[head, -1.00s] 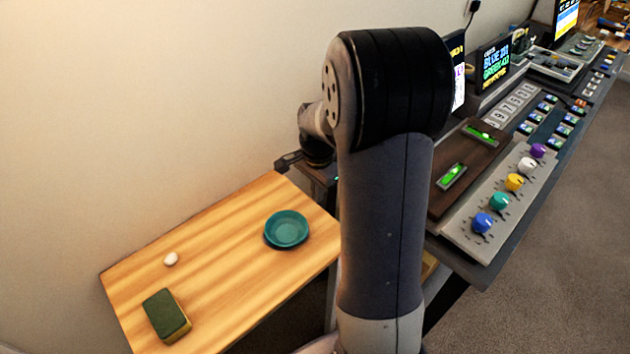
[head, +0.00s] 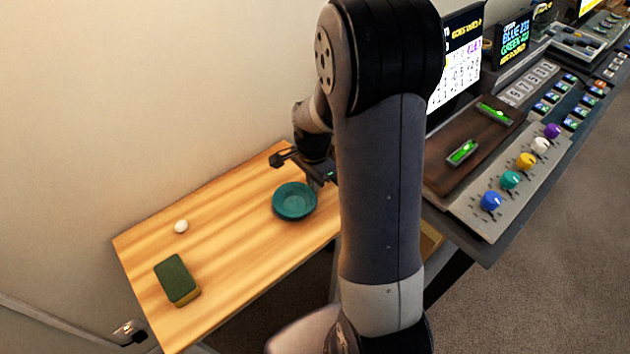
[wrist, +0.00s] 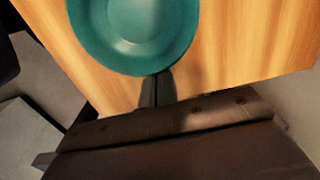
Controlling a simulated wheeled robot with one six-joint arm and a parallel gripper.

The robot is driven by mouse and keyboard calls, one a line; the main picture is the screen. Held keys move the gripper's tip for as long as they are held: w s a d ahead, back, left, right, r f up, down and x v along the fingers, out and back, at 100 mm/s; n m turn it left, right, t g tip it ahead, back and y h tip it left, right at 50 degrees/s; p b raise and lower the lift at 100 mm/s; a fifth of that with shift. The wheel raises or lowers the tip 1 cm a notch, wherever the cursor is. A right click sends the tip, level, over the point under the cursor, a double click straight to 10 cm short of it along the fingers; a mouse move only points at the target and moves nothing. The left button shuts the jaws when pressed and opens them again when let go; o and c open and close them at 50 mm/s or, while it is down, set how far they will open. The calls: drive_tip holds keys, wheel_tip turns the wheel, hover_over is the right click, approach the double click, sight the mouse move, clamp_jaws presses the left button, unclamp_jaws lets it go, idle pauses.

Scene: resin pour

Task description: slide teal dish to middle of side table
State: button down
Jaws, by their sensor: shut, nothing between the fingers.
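The teal dish (head: 294,201) sits upright on the right part of the wooden side table (head: 225,245), near its right end. In the wrist view the teal dish (wrist: 135,30) fills the top left, on the table's wood (wrist: 255,40). My gripper's fingers (wrist: 157,88) are shut and empty, with their tips at the dish's near rim; I cannot tell whether they touch it. In the head view my gripper (head: 318,180) is partly hidden behind my arm, just right of the dish.
A green and yellow sponge (head: 176,280) lies at the table's front left. A small white egg-like object (head: 181,226) lies behind it. The table's middle is clear. A console with coloured knobs (head: 510,179) stands to the right, and a wall rises behind the table.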

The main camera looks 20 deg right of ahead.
sight(262, 227)
drive_tip(key=s+a, duration=0.1)
drive_tip(key=a, duration=0.4)
drive_tip(key=s+a, duration=0.2)
drive_tip(key=a, duration=0.3)
drive_tip(key=s+a, duration=0.2)
drive_tip(key=a, duration=0.2)
drive_tip(key=shift+a, duration=0.4)
drive_tip(key=shift+w, duration=0.1)
drive_tip(key=d, duration=0.1)
drive_tip(key=w+d, duration=0.1)
drive_tip(key=d, duration=0.2)
drive_tip(key=shift+w+r, duration=0.2)
drive_tip(key=shift+r, duration=0.2)
wheel_tip(262, 227, up, 9)
drive_tip(key=shift+s+a, duration=0.1)
